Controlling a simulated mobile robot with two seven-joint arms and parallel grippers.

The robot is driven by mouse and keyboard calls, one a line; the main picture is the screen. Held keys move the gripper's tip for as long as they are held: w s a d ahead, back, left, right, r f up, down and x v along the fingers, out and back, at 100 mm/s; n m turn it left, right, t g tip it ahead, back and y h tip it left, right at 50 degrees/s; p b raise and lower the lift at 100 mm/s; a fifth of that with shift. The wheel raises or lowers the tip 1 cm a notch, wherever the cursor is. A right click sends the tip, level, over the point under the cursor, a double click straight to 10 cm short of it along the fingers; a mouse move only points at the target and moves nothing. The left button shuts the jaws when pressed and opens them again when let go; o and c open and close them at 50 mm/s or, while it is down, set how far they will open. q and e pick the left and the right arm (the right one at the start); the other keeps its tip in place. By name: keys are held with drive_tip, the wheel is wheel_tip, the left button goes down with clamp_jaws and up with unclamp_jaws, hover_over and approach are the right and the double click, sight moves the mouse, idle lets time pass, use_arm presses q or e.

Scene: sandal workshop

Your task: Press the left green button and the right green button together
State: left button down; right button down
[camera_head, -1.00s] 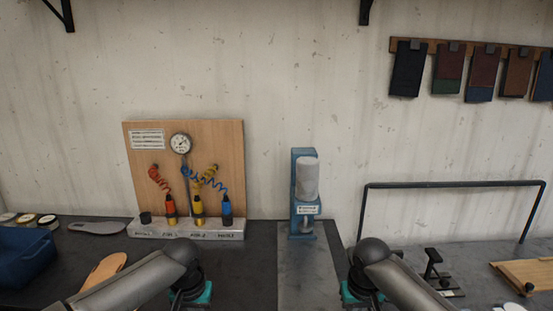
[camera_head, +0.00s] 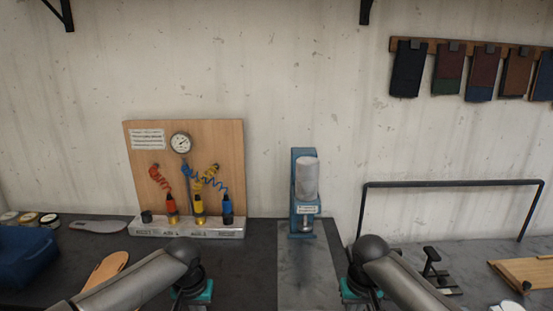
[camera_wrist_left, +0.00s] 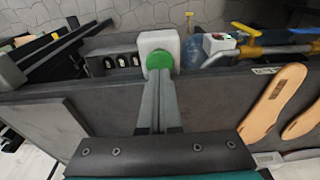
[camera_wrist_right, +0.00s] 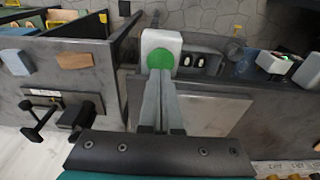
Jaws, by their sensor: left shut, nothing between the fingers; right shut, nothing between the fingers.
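In the left wrist view a green button (camera_wrist_left: 160,59) sits on a white box (camera_wrist_left: 150,38). My left gripper (camera_wrist_left: 161,77) is shut and empty, its fingertips in line with the near side of this button. In the right wrist view another green button (camera_wrist_right: 160,58) sits on a white box (camera_wrist_right: 160,37). My right gripper (camera_wrist_right: 162,77) is shut and empty, its fingertips in line with that button's near side. I cannot tell whether either gripper touches its button. In the head view both buttons and both grippers are out of sight; only my arms show at the bottom edge.
A wooden board with a gauge (camera_head: 181,143) and coloured hoses stands at the back left. A blue stand with a grey cylinder (camera_head: 307,178) stands at the back middle. A blue bin (camera_head: 25,257) is at the far left, and a black rail (camera_head: 455,183) at the right.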

use_arm(q)
drive_tip(key=shift+r, duration=0.35)
drive_tip(key=shift+f+b, duration=0.45)
drive_tip(key=shift+f, duration=0.75)
use_arm(e)
drive_tip(key=shift+f, duration=0.6)
use_arm(q)
drive_tip(key=shift+r+p, duration=0.15)
drive_tip(key=shift+p, duration=0.4)
use_arm(e)
drive_tip(key=shift+r, duration=0.6)
use_arm(q)
drive_tip(key=shift+f+b, duration=0.55)
use_arm(e)
drive_tip(key=shift+f, duration=1.1)
idle(0.9)
use_arm(q)
drive_tip(key=shift+r+p, duration=0.6)
use_arm(e)
drive_tip(key=shift+r, duration=0.15)
idle(0.8)
use_arm(q)
drive_tip(key=shift+f, duration=0.1)
